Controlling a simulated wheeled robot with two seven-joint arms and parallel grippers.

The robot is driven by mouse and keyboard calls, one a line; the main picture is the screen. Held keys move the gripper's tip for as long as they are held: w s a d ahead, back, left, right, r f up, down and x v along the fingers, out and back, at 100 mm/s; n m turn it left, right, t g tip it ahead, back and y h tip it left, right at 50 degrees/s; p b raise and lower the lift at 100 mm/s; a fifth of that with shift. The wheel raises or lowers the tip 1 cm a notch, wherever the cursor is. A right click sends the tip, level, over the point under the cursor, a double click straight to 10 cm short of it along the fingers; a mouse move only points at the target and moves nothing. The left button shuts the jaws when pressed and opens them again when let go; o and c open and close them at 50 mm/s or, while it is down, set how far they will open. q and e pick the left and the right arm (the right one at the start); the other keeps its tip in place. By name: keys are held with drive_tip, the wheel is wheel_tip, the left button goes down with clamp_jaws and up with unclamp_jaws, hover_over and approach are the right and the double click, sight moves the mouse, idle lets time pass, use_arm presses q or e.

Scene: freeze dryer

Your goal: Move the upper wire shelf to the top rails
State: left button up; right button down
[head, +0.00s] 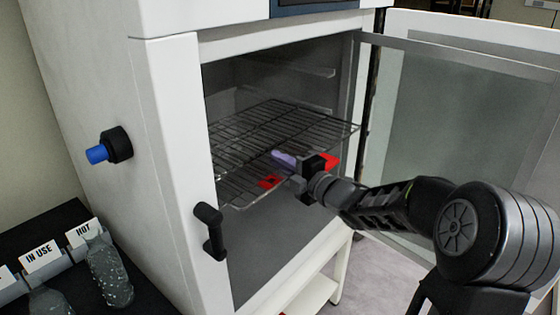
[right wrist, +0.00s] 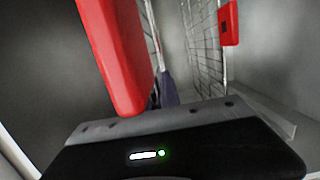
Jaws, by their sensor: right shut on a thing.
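The upper wire shelf (head: 290,120) is inside the open white dryer chamber, below the bare top rail (head: 318,72) on the inner wall. A purple grip piece (head: 284,158) sits at the shelf's front. My right gripper (head: 298,172) reaches in from the right at the chamber mouth, its red fingers shut on this piece. In the right wrist view, the wire grid (right wrist: 202,40) runs away beyond the fingers, with the purple piece (right wrist: 168,86) between them. More wire grid (head: 238,190) shows lower at the front left, partly hidden. My left gripper is not in view.
The glass-windowed door (head: 470,130) stands open at the right, beyond my right arm. A black latch handle (head: 209,230) juts from the chamber's left front edge. Bottles (head: 108,270) and labelled holders (head: 42,257) stand on a dark surface at the lower left.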

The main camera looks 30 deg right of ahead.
drive_tip(key=shift+r+p, duration=0.4)
drive_tip(key=shift+r, duration=0.65)
drive_tip(key=shift+s+d, duration=0.25)
drive_tip(key=shift+s, duration=0.5)
drive_tip(key=shift+s+d, duration=0.25)
drive_tip(key=shift+s, duration=0.5)
drive_tip(key=shift+s+d, duration=0.25)
drive_tip(key=shift+s, duration=0.5)
drive_tip(key=s+d, duration=0.4)
drive_tip(key=s, duration=1)
drive_tip(key=shift+s+d, duration=0.15)
drive_tip(key=shift+s, duration=0.25)
